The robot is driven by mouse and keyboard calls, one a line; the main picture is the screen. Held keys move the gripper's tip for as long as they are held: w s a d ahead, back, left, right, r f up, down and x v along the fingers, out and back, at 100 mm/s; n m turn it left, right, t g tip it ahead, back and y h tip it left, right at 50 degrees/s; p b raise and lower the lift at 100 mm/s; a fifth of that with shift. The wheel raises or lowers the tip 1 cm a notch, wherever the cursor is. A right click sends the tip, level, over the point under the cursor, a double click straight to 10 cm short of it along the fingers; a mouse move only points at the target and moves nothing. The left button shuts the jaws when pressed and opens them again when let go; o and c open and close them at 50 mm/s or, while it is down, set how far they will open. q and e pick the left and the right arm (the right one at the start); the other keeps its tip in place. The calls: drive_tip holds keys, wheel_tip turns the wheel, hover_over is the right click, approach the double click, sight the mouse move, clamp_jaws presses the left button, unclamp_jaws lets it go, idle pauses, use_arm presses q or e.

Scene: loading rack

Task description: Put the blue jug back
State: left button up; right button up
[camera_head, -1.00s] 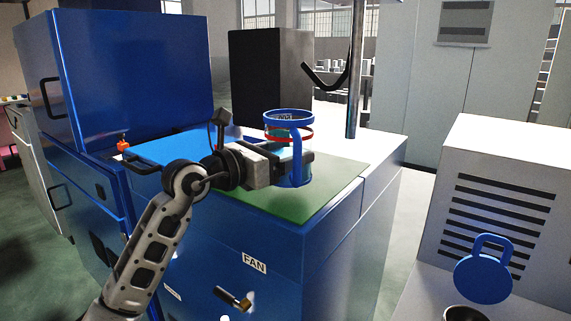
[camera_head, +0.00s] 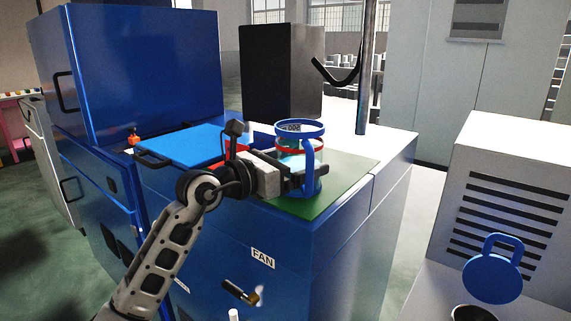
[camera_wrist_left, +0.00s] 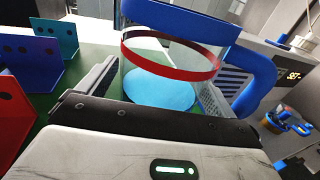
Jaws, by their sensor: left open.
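The blue jug (camera_head: 300,129) is clear-walled, with a blue rim, a blue handle and a red band. It stands upright and appears to rest on the green mat (camera_head: 345,173) on top of the blue cabinet (camera_head: 340,240). My left gripper (camera_head: 307,179) is open, with its fingers around the lower part of the jug. In the left wrist view the jug's red band (camera_wrist_left: 170,62) and blue base lie between the spread fingers (camera_wrist_left: 150,95), with the handle to the right. Any contact of the fingers with the wall is unclear. My right gripper is out of view.
A blue panel (camera_head: 190,148) lies left of the mat. Red, blue and teal brackets (camera_wrist_left: 32,60) stand close left of the gripper in the wrist view. A tall blue cabinet (camera_head: 145,70) stands behind left. A round blue lid (camera_head: 493,278) is at right.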

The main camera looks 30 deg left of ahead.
use_arm(q)
drive_tip(key=shift+s+a, duration=0.15)
drive_tip(key=shift+s, duration=0.15)
drive_tip(key=b+v, duration=0.3)
drive_tip(key=v, duration=0.8)
drive_tip(key=shift+s+r+b, duration=0.15)
drive_tip(key=shift+s+b, duration=0.05)
drive_tip(key=shift+b, duration=0.15)
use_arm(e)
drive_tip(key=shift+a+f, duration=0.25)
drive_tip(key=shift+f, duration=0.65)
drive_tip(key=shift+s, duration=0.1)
